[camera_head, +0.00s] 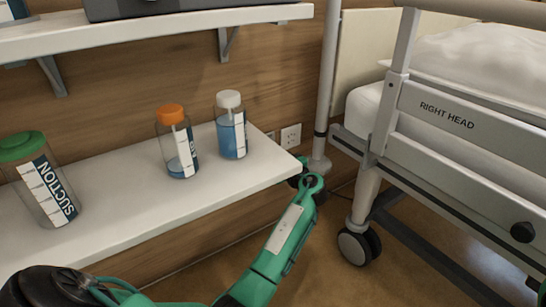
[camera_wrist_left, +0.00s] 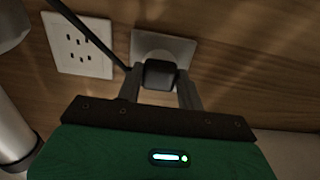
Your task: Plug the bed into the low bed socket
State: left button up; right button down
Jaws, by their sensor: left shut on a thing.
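In the left wrist view my left gripper (camera_wrist_left: 161,76) is shut on a dark plug (camera_wrist_left: 160,74). The plug is in front of the lower part of a pale socket plate (camera_wrist_left: 180,46) with a round recess, mostly covered. I cannot tell whether the plug is seated or just short of it. A dark cable (camera_wrist_left: 92,35) crosses from upper left towards the plug. In the head view my green left arm reaches past the shelf corner, and the gripper itself is hidden there. The bed (camera_head: 430,115) stands at the right. My right gripper is not in view.
A multi-hole socket plate (camera_wrist_left: 78,45) is left of the plug. The shelf holds a green-lidded suction jar (camera_head: 40,180), an orange-capped bottle (camera_head: 176,140) and a white-capped bottle (camera_head: 231,125).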

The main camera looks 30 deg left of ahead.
pick_arm(q)
jog(key=shift+w+a, duration=0.25)
jog(key=shift+a, duration=0.3)
dwell(0.4)
jog(key=o, duration=1)
